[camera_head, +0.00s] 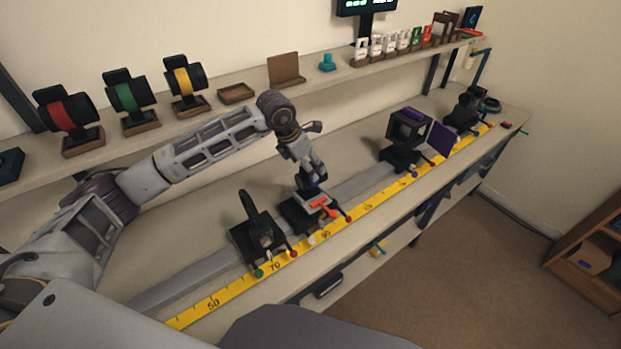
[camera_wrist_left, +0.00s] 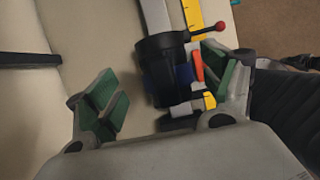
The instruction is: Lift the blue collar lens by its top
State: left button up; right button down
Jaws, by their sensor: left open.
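The blue collar lens (camera_wrist_left: 168,85) shows in the left wrist view as a dark barrel with a blue band, between my open green-padded fingers and nearer the right-hand one. In the head view, a dark blue part of the lens (camera_head: 311,184) shows just under my left gripper (camera_head: 312,174), above a black carriage (camera_head: 308,214) on the rail. My left gripper (camera_wrist_left: 168,92) is open and points down around the lens. A gap shows on the left-hand finger's side; contact on the other side is unclear. My right gripper is not in view.
An orange-red lever (camera_head: 320,203) sits at the carriage. Another black carriage (camera_head: 254,240) with an upright part stands to the left on the rail. A black framed cube (camera_head: 406,128) stands further right. Lenses with red, green and yellow bands line the back shelf (camera_head: 215,110).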

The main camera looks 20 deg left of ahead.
pick_arm(q)
jog(key=x, duration=0.1)
jog(key=p+x, duration=0.1)
jog(key=x, duration=0.1)
jog(key=shift+w+d+f, duration=0.1)
jog(key=shift+d, duration=0.3)
jog(key=shift+w+d+f, duration=0.1)
jog(key=shift+w+f, duration=0.05)
jog(key=shift+f, duration=0.45)
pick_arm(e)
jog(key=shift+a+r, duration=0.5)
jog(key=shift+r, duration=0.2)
pick_arm(q)
jog(key=shift+c, duration=0.4)
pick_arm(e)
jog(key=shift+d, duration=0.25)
pick_arm(q)
jog(key=c, duration=1.3)
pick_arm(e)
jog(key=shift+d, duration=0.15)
pick_arm(q)
jog(key=shift+r, duration=0.1)
jog(key=shift+w+r, duration=0.1)
jog(key=shift+r, duration=0.65)
notch_tip(320, 180, up, 7)
jog(key=shift+f+b, duration=0.15)
jog(key=shift+b, duration=0.5)
jog(key=shift+r, duration=0.9)
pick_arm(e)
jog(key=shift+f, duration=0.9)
